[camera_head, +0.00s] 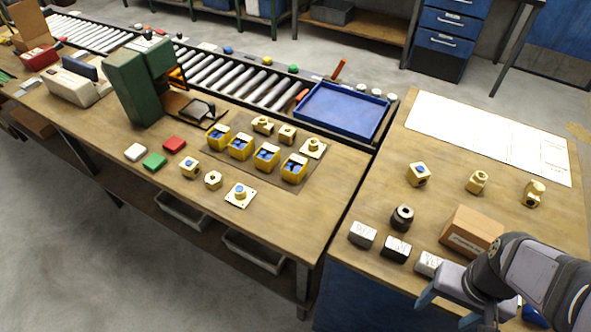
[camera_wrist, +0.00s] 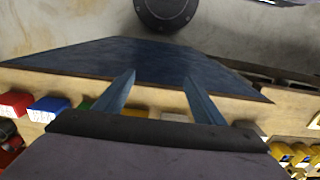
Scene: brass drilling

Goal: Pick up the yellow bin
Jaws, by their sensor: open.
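Several yellow bins with blue contents stand in a slanting row on a dark mat on the left table. In the head view they are the far-left bin (camera_head: 218,137), two middle bins (camera_head: 240,148) (camera_head: 266,157) and the right-hand bin (camera_head: 294,168). Yellow shapes (camera_wrist: 290,155) at the lower right of the wrist view may be these bins. My gripper (camera_head: 445,311) is open and empty at the front edge of the right table, well to the right of the bins. Its two fingers (camera_wrist: 159,75) point over the table's blue front in the wrist view.
A cardboard box (camera_head: 471,232) and metal blocks (camera_head: 396,249) lie close to my gripper. A green press (camera_head: 130,85) stands left of the bins. A blue tray (camera_head: 342,110) lies behind them near the roller conveyor. Brass parts (camera_head: 240,194) sit in front.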

